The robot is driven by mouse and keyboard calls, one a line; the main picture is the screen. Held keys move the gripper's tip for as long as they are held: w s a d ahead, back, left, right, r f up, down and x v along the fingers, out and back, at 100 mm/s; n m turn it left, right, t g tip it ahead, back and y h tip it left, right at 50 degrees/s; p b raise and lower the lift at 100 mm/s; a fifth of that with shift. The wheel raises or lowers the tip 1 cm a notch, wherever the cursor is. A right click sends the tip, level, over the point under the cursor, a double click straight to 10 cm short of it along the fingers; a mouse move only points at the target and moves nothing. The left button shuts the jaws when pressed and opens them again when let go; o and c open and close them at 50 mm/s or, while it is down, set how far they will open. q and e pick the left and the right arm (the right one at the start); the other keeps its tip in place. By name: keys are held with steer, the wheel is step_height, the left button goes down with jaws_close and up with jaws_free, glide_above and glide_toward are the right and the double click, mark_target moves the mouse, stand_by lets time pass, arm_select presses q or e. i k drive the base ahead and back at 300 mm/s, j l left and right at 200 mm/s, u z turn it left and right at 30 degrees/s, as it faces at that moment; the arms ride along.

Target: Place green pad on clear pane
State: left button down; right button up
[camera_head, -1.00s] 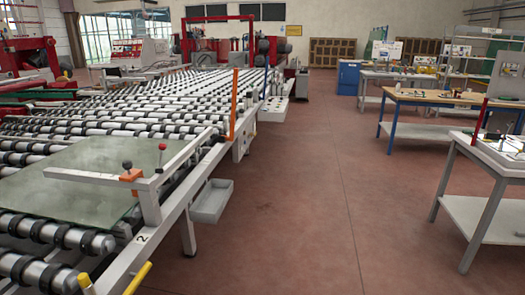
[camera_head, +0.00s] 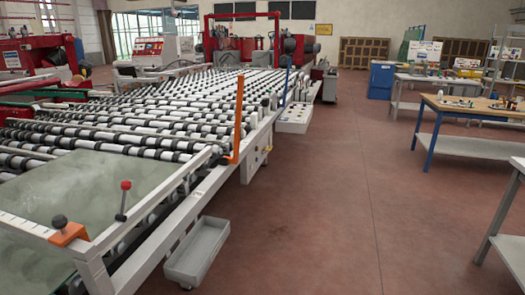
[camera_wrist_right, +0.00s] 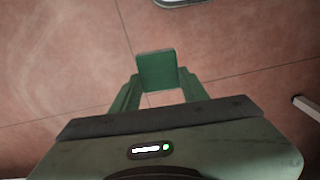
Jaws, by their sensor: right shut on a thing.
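The clear pane (camera_head: 85,200) lies flat on the roller conveyor at the lower left of the head view, with a white measuring arm across its near part. In the right wrist view the green pad (camera_wrist_right: 157,70) is held between the two green fingers of my right gripper (camera_wrist_right: 157,88). The gripper is shut on the pad, above the red floor. Neither gripper shows in the head view, and my left gripper is in no view.
The roller conveyor (camera_head: 150,130) runs into the distance on the left. An orange post (camera_head: 238,115) and a grey tray (camera_head: 197,250) are on its right side. A wooden-topped bench (camera_head: 470,107) stands at the right. The red floor (camera_head: 340,200) between them is clear.

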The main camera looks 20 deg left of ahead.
mark_target(72, 199)
steer(key=i+l+u, duration=0.1)
steer(key=i+u, duration=0.2)
steer(key=u, duration=0.15)
steer(key=i+l+u, duration=0.2)
steer(key=u, duration=0.25)
steer(key=i+l+u, duration=0.1)
steer(key=u, duration=0.3)
steer(key=i+l+u, duration=0.1)
steer(key=l+u, duration=0.2)
steer(key=u, duration=0.15)
steer(key=l+u, duration=0.2)
steer(key=u, duration=0.2)
steer(key=i+l+u, duration=0.1)
steer(key=l+u, duration=0.2)
steer(key=u, duration=0.15)
steer(key=l+u, duration=0.2)
steer(key=u, duration=0.2)
